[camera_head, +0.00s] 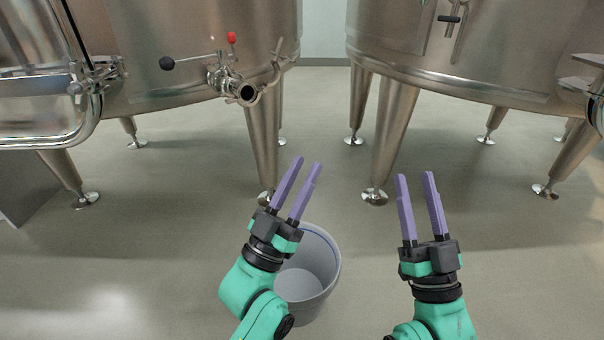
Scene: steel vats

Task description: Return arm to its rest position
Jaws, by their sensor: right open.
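My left gripper (307,163) has purple fingers, parted with nothing between them. It is above the floor, in front of the left vat's leg, and its wrist overlaps the bucket in the picture. My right gripper (414,177) is open and empty, its fingers pointing up and away, in front of the right vat's leg. Both arms are green and come in from the bottom edge.
A grey bucket (322,262) stands on the floor, partly hidden by my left arm; its visible inside looks empty. A left steel vat (150,60) has a valve (236,86) low on its side. A right steel vat (490,65) stands opposite. Floor lies clear between.

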